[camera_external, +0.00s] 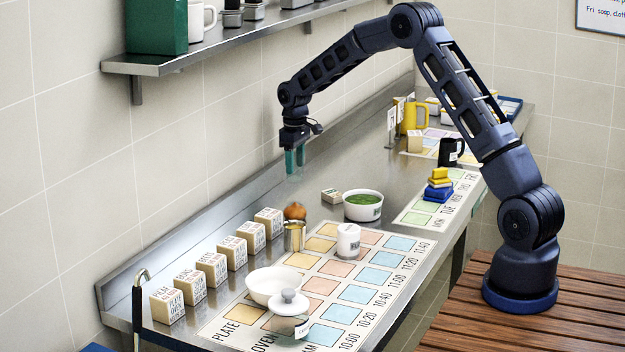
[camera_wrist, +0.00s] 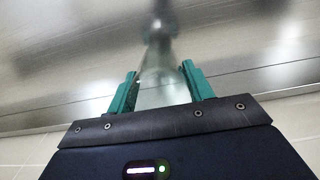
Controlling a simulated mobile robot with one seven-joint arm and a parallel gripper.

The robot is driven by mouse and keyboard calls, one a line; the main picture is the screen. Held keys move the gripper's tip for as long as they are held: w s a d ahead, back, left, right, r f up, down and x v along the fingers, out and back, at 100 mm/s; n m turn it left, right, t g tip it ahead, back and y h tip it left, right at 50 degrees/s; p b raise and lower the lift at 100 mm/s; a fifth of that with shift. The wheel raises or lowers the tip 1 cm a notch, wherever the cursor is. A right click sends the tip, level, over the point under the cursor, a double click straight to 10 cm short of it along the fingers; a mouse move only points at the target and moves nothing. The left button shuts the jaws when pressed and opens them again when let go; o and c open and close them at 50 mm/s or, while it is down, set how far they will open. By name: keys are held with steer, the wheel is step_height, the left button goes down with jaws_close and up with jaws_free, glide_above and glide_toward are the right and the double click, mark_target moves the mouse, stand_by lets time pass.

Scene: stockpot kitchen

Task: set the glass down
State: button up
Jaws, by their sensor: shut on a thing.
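The glass (camera_wrist: 162,92) is clear and hard to make out; it shows between the two teal fingers of my gripper (camera_wrist: 160,88) in the wrist view. In the external view my gripper (camera_external: 294,158) points down over the back part of the steel counter (camera_external: 255,190), near the wall. It is shut on the glass, which shows faintly at the fingers (camera_external: 294,170). The glass seems to be above the counter, but whether its base touches the steel I cannot tell.
Several labelled blocks (camera_external: 233,251) line the back left. The steel around and left of my gripper is clear.

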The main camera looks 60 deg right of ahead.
mark_target(295, 172)
steer(key=shift+f, duration=1.75)
steer(key=shift+f, duration=0.15)
steer(key=o, duration=1)
steer(key=shift+o, duration=0.2)
step_height(295, 172, up, 12)
steer(key=shift+r, duration=0.2)
